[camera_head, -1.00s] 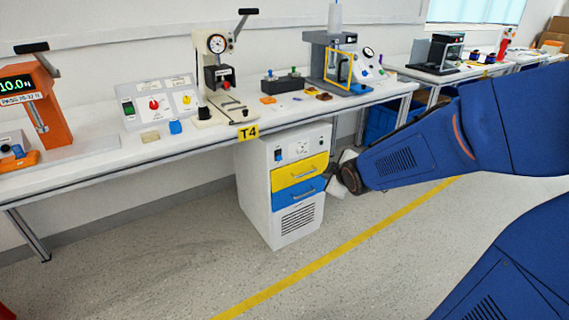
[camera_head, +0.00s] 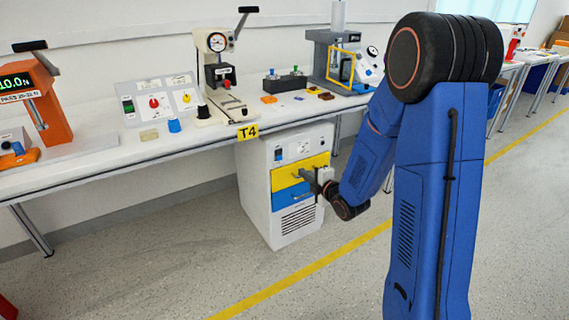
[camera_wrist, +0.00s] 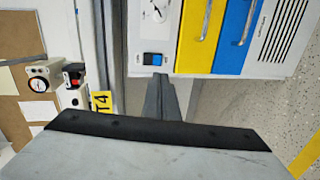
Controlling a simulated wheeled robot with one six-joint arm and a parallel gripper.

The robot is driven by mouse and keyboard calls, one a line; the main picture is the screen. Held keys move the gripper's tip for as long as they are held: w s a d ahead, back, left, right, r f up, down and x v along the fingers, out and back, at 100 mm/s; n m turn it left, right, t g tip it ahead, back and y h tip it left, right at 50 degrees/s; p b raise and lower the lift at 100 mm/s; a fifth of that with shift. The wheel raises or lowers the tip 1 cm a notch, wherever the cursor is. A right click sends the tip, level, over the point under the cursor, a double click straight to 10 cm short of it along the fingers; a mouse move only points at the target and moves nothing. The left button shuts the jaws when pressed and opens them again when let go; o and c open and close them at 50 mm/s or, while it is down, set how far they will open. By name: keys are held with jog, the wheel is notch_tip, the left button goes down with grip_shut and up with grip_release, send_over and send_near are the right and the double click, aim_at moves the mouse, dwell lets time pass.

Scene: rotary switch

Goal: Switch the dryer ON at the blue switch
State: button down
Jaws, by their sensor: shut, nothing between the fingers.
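The blue switch (camera_head: 278,154) is a small blue rocker at the left of the top panel of the white dryer cabinet (camera_head: 252,190) under the bench. In the wrist view, the blue switch (camera_wrist: 153,58) shows turned sideways, just beyond my fingertips. My gripper (camera_head: 300,174) is shut and empty, in front of the cabinet's drawers and below the switch in the head view. In the wrist view, my gripper (camera_wrist: 160,80) points at the switch panel; whether it touches cannot be told. The switch's ON or OFF position is too small to read.
A yellow drawer (camera_head: 290,176) and a blue drawer (camera_head: 284,197) with protruding handles lie below the panel. A dial (camera_head: 303,147) sits right of the switch. The bench edge with a T4 tag (camera_head: 247,132) overhangs above. The floor in front is clear.

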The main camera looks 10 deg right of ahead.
aim_at(280, 160)
jog(key=shift+w+a+f+n+y, duration=0.2)
jog(key=shift+w+f+n+y, duration=0.1)
jog(key=shift+f+n, duration=0.2)
jog(key=x, duration=1.4)
jog(key=shift+r, duration=0.2)
jog(key=shift+w+a+f, duration=0.1)
jog(key=shift+w, duration=0.15)
jog(key=shift+s, duration=0.1)
